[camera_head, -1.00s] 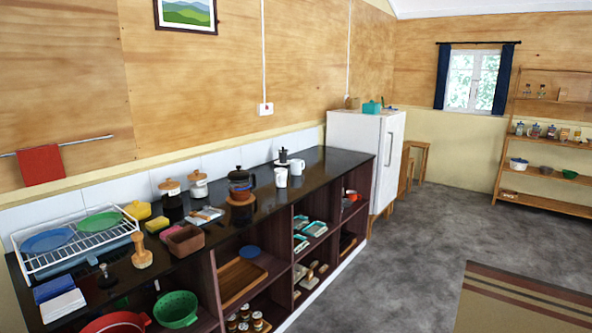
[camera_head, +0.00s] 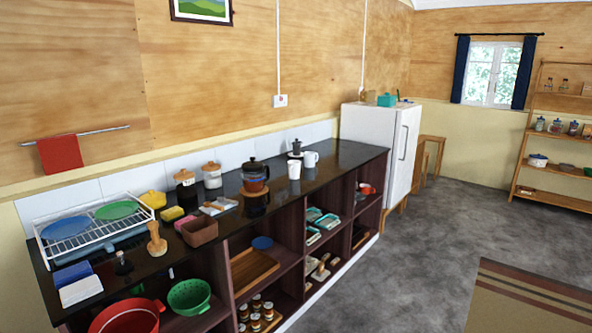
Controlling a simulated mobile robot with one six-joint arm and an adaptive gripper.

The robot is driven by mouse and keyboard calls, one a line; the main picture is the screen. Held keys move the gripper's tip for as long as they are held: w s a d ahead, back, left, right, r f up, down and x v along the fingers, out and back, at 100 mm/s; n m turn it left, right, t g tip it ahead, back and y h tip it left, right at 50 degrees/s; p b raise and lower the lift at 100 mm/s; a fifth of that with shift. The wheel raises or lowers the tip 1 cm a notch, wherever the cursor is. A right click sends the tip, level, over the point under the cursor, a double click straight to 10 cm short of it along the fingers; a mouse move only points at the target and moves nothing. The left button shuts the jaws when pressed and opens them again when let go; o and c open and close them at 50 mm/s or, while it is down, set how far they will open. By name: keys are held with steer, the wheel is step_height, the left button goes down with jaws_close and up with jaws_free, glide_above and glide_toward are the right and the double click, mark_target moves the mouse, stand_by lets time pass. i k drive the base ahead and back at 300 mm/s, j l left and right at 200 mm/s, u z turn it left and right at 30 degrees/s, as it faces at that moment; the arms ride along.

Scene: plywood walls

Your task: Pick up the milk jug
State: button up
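Two pale vessels stand upright near the far end of the dark counter (camera_head: 340,155). One is a plain white cup-like vessel (camera_head: 294,170). Just behind and right of it is a light grey jug-like vessel (camera_head: 311,159) with a handle on its right side. Either could be the milk jug; at this size I cannot tell which. A dark stovetop pot (camera_head: 296,147) stands just behind them. My gripper is not in view.
Left of them on the counter are a glass coffee pot (camera_head: 255,177), lidded canisters (camera_head: 211,176), a brown box (camera_head: 199,231) and a dish rack (camera_head: 95,228). A white fridge (camera_head: 374,150) stands beyond. The grey floor (camera_head: 400,260) before the counter is clear; a rug (camera_head: 525,300) lies right.

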mark_target(309, 157)
steer(key=i+z, duration=0.1)
steer(key=i, duration=0.55)
steer(key=i+z, duration=0.1)
steer(key=i, duration=0.55)
steer(key=i+j+z, duration=0.1)
steer(key=i, duration=0.55)
steer(key=i+j+z, duration=0.1)
steer(key=i, duration=0.55)
steer(key=i+j, duration=0.2)
steer(key=i, duration=0.45)
steer(key=i+j+z, duration=0.2)
steer(key=i+z, duration=0.2)
steer(key=i, duration=0.15)
steer(key=i+j+z, duration=0.4)
steer(key=i+l, duration=0.05)
steer(key=i, duration=0.05)
